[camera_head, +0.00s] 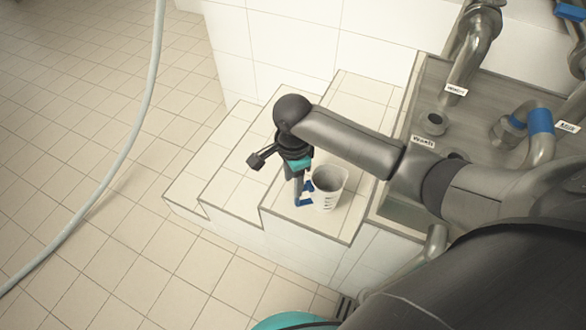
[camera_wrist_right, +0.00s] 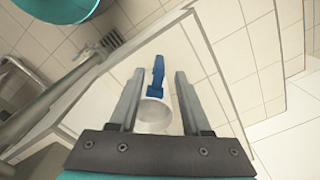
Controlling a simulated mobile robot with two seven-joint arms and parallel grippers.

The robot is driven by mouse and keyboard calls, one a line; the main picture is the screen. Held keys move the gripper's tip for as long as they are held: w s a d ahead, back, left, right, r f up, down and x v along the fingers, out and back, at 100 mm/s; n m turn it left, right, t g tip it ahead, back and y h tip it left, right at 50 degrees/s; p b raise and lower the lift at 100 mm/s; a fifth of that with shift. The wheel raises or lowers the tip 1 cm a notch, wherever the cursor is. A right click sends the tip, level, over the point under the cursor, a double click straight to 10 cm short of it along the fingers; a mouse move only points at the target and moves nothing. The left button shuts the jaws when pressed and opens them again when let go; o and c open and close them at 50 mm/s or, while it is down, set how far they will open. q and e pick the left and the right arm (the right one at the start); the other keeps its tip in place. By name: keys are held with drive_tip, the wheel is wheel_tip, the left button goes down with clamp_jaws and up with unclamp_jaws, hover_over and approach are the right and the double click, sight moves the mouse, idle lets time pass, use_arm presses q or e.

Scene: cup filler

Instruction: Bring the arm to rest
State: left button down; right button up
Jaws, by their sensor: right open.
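A white measuring cup (camera_head: 328,190) with dark marks and a blue handle stands upright on a tiled step (camera_head: 285,222) in the head view. My right gripper (camera_head: 299,188) points down at the cup's left side, by the handle. In the right wrist view the cup (camera_wrist_right: 156,115) and its blue handle (camera_wrist_right: 158,72) show between the two spread fingers of my right gripper (camera_wrist_right: 154,76), with gaps on both sides. The gripper is open. I cannot tell how far the fingertips are from the handle. My left gripper is not in view.
A metal basin (camera_head: 395,200) with pipes and labelled fittings (camera_head: 436,124) stands to the right of the cup. A white tiled wall (camera_head: 290,50) rises behind the steps. A grey hose (camera_head: 130,140) hangs at left over open tiled floor (camera_head: 60,130).

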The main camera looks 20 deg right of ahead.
drive_tip(key=shift+r+p, duration=0.3)
drive_tip(key=shift+r, duration=0.85)
